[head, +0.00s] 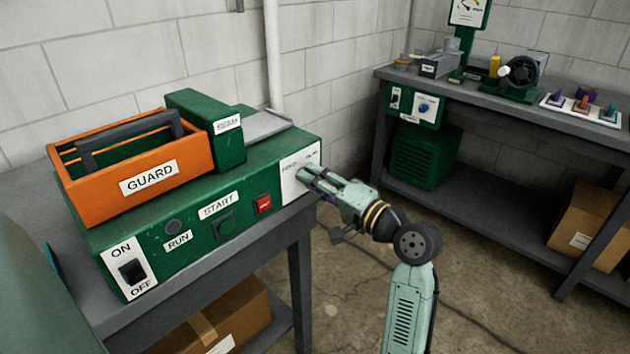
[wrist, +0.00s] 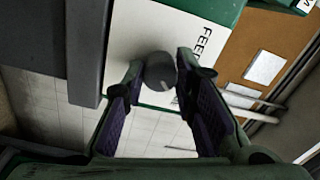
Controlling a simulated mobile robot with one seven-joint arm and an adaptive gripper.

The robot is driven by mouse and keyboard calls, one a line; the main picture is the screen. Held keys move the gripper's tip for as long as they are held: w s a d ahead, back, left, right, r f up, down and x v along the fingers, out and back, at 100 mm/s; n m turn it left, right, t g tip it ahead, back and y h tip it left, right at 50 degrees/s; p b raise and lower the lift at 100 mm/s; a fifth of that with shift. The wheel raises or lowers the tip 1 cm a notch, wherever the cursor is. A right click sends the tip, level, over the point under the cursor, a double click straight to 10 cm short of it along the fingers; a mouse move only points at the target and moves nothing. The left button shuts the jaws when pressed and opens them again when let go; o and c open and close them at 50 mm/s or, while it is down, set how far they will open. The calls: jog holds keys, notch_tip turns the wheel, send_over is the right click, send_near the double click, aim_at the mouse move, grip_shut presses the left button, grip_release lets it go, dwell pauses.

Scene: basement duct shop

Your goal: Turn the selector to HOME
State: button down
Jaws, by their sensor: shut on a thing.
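The selector knob (wrist: 160,71) is a dark grey round knob on a white label plate (head: 296,172) at the right end of the green machine's front. In the wrist view it sits between the tips of my gripper (wrist: 160,82), which is shut on it. In the head view my gripper (head: 311,178) reaches the plate from the right and hides the knob. Lettering starting "FEE" shows beside the knob in the wrist view. The other lettering on the plate is too small to read surely, and I cannot tell which mark the knob points to.
The green machine (head: 187,262) carries an ON/OFF switch (head: 132,271), a RUN lamp (head: 174,226), a START button (head: 224,225) and a red switch (head: 263,204). An orange GUARD box (head: 112,202) is on top. A second bench (head: 480,105) stands at the right. Floor between the benches is open.

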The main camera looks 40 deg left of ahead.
jog(key=c, duration=1.3)
grip_release()
jog(key=s+d, duration=0.1)
jog(key=d, duration=1.1)
jog(key=shift+f, duration=0.15)
